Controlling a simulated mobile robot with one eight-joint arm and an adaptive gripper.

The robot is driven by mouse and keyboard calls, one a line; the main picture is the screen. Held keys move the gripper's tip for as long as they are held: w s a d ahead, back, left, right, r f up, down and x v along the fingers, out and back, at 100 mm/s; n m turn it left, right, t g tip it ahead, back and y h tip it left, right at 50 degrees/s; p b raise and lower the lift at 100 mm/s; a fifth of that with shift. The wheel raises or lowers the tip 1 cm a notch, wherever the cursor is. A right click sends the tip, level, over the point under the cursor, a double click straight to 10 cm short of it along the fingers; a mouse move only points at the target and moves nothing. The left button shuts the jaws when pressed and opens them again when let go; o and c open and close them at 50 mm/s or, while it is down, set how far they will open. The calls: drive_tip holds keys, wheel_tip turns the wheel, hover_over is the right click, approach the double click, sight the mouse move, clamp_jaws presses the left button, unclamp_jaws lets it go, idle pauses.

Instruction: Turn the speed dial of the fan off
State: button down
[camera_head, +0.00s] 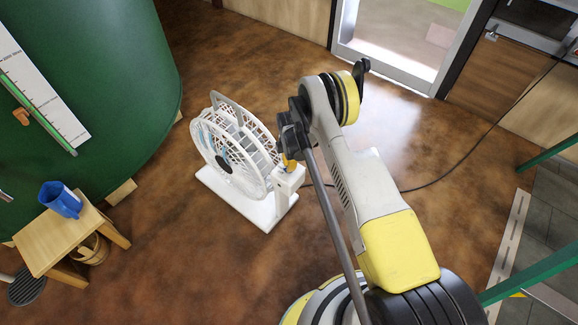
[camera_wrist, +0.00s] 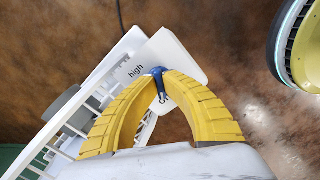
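The white fan (camera_head: 210,160) stands on the floor on a flat white base, with a control box (camera_head: 288,184) at its right side. In the wrist view the top of the box (camera_wrist: 180,55) carries the printed word "high", left of the blue speed dial (camera_wrist: 158,71). My gripper (camera_wrist: 157,76) has its yellow ribbed fingers closed in around the dial, with the tips against its sides. In the head view my gripper (camera_head: 290,163) is over the box and the dial is hidden. The dial's exact setting cannot be read.
A large green tank (camera_head: 120,80) stands at the left. A wooden stool (camera_head: 65,240) with a blue jug (camera_head: 62,200) is beside it. A dark cable (camera_head: 440,184) runs across the floor at the right. Brown floor around the fan is mostly clear.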

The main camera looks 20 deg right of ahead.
idle(0.4)
drive_tip(key=c, duration=1.5)
unclamp_jaws()
wheel_tip(320, 180, up, 12)
